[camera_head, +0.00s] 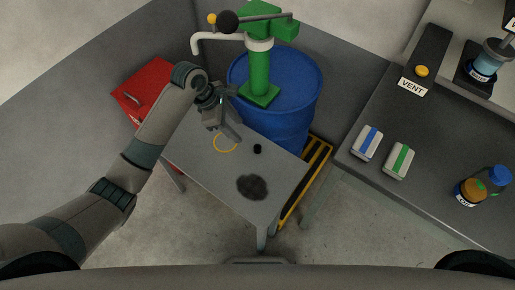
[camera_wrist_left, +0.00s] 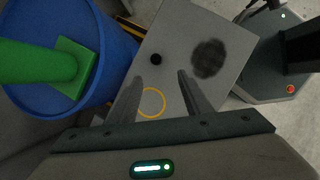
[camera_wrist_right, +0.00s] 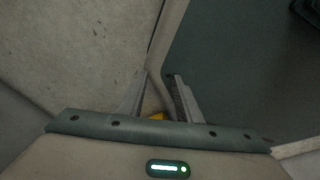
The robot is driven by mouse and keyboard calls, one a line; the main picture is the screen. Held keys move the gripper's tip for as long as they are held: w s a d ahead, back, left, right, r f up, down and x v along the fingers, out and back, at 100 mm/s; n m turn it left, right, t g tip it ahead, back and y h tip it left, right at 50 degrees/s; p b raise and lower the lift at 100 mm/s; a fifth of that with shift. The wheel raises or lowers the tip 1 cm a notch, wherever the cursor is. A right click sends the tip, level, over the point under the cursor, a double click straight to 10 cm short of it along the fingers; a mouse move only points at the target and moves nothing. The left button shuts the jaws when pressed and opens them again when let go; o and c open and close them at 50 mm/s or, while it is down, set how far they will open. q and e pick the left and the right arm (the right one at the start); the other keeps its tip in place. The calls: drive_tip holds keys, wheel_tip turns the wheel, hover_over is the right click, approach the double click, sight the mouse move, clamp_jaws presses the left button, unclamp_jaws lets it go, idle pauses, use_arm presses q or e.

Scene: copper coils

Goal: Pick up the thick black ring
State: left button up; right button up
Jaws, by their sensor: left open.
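The thick black ring (camera_head: 257,149) is a small dark round piece lying on the small grey table. In the left wrist view the black ring (camera_wrist_left: 156,59) lies just beyond the fingertips, roughly in line with the gap. My left gripper (camera_head: 231,130) is open and empty above the table, to the left of the black ring in the head view. A thin yellow ring (camera_head: 218,149) lies flat on the table below the left gripper; in the left wrist view it shows between the fingers. My right gripper (camera_wrist_right: 157,78) shows only in its own wrist view, fingers apart and seemingly empty.
A dark round stain (camera_head: 252,187) marks the grey table (camera_head: 205,165). A blue drum (camera_head: 300,95) with a green pump (camera_head: 258,70) stands behind the table. A red box (camera_head: 147,85) is at the left. A grey bench (camera_head: 400,125) with bottles and boxes stands right.

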use_arm(q)
drive_tip(key=shift+w+r+n, duration=0.55)
drive_tip(key=shift+r+n, duration=0.05)
drive_tip(key=shift+r, duration=0.25)
use_arm(e)
drive_tip(key=shift+a, duration=0.1)
use_arm(q)
approach(257, 147)
drive_tip(key=shift+d+f+p, duration=0.45)
drive_tip(key=shift+d+f, duration=0.35)
drive_tip(key=shift+f, duration=0.15)
drive_tip(key=shift+d+f, duration=0.1)
drive_tip(key=shift+f, duration=0.3)
use_arm(e)
drive_tip(key=s, duration=0.1)
drive_tip(key=s+d, duration=0.1)
drive_tip(key=s+g, duration=0.1)
drive_tip(key=shift+s+d, duration=0.25)
drive_tip(key=shift+d, duration=0.05)
drive_tip(key=shift+r, duration=0.1)
use_arm(q)
drive_tip(key=shift+a+x, duration=0.1)
drive_tip(key=shift+x, duration=1.2)
drive_tip(key=shift+a+x, duration=0.15)
drive_tip(key=shift+x, duration=1.1)
drive_tip(key=shift+f, duration=0.1)
use_arm(e)
drive_tip(key=shift+a+r, duration=0.2)
drive_tip(key=shift+r, duration=0.05)
